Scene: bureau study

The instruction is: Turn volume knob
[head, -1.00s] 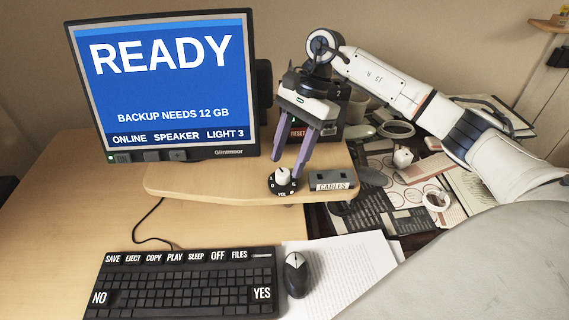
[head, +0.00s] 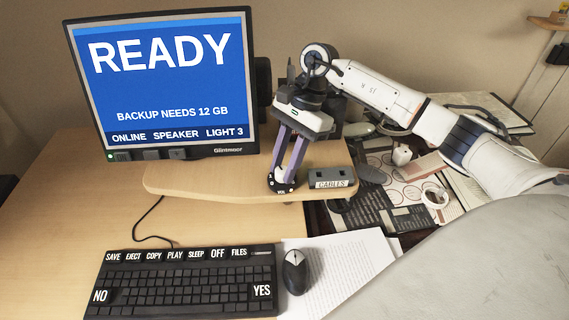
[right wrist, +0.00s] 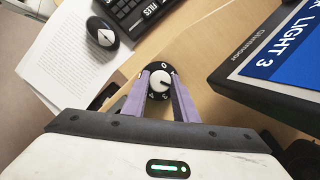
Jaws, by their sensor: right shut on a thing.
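The volume knob (head: 280,174) is a small white knob on a round black dial with numbers (head: 283,187), set on the raised wooden shelf. In the right wrist view the knob (right wrist: 159,82) sits between my two purple fingers, its pointer mark partly visible. My right gripper (head: 283,172) reaches down from above and is shut on the knob, with a finger on either side. It also shows in the right wrist view (right wrist: 160,86). The monitor (head: 160,85) reads READY, BACKUP NEEDS 12 GB, ONLINE, SPEAKER, LIGHT 3. My left gripper is not in view.
A grey block labelled CABLES (head: 332,177) stands close to the right of the dial. The keyboard (head: 190,280) and mouse (head: 296,271) lie in front of the shelf (head: 215,182). Papers and a mug (head: 402,154) clutter the right side. The desk at left is clear.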

